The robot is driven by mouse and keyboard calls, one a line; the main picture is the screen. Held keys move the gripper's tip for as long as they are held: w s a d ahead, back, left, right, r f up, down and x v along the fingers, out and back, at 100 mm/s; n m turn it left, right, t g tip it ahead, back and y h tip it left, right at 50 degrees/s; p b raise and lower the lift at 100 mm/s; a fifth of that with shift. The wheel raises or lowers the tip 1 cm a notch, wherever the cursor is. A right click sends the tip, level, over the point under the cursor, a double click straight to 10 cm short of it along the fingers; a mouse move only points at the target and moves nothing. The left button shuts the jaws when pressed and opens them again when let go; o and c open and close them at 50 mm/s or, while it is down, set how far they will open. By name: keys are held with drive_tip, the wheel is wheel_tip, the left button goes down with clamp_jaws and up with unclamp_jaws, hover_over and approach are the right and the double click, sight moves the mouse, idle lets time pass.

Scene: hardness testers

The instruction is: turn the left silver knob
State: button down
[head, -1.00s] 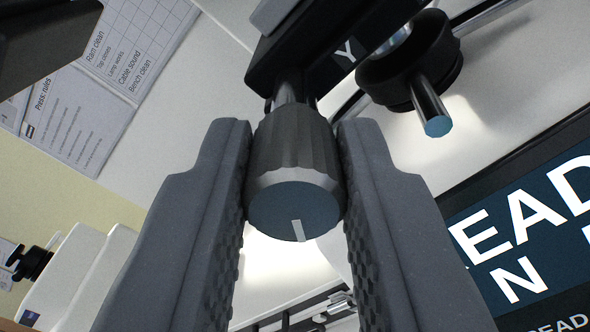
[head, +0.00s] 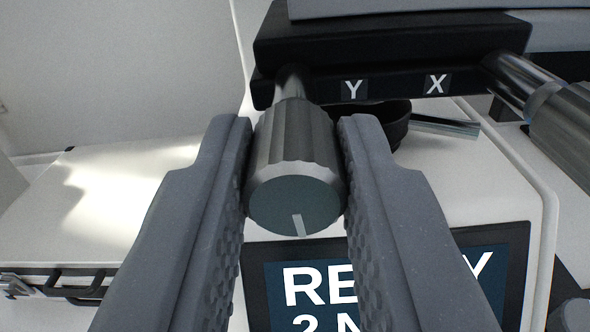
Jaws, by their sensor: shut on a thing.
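The silver knob (head: 294,165) is a ribbed grey cylinder with a dark bluish end face and a pale index mark near that face's lower edge. It sits on a shiny shaft that comes out of a black block by the letter "Y". My gripper (head: 294,190) is shut on this knob, with one textured finger touching each side. A second ribbed silver knob (head: 567,130) stands on its own shaft at the right, beyond the letter "X", apart from my fingers.
Below is a dark screen (head: 490,265) with white text, partly hidden by my fingers. A black round part with a metal rod (head: 445,125) lies behind my right finger. A case with a dark handle (head: 80,290) is at the lower left. The pale surface at left is clear.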

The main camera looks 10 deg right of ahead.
drive_tip(key=shift+f, duration=0.2)
idle(0.3)
drive_tip(key=c, duration=1.2)
unclamp_jaws()
drive_tip(key=shift+w, duration=0.1)
drive_tip(key=shift+c, duration=0.2)
drive_tip(key=shift+r, duration=0.1)
drive_tip(key=shift+s+a+r, duration=0.15)
drive_tip(key=shift+s, duration=0.55)
drive_tip(key=p+v, duration=0.2)
drive_tip(key=v, duration=1)
drive_tip(key=shift+s, duration=0.2)
drive_tip(key=shift+a, duration=0.1)
